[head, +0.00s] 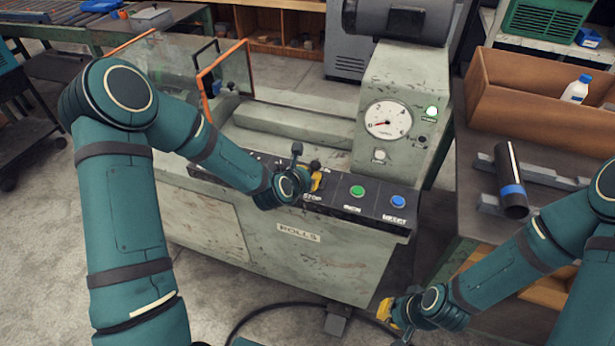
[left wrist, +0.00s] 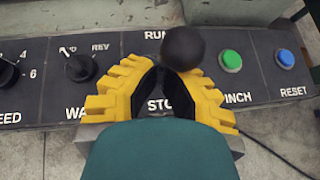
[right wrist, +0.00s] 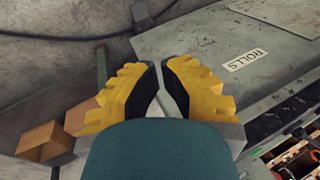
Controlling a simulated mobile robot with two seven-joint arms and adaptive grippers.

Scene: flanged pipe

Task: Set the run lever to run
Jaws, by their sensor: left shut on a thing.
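The run lever shows in the left wrist view as a black ball knob (left wrist: 183,47) between the RUN and STOP labels on the black control panel (head: 330,203). My left gripper (head: 318,181) is shut on the lever. In the left wrist view its yellow fingers (left wrist: 160,72) sit on both sides, just below the knob, and hide the stem. The RUN label (left wrist: 155,34) is partly covered by the knob, and STOP is partly covered by the fingers. My right gripper (head: 385,310) is low in front of the machine, with nothing seen between its fingers (right wrist: 160,65).
A green INCH button (head: 357,191) and a blue RESET button (head: 398,201) lie right of the lever. A mode knob (left wrist: 79,66) and a speed knob (left wrist: 10,72) lie left. A bench with a dark pipe (head: 508,170) and a wooden crate (head: 520,95) stands right.

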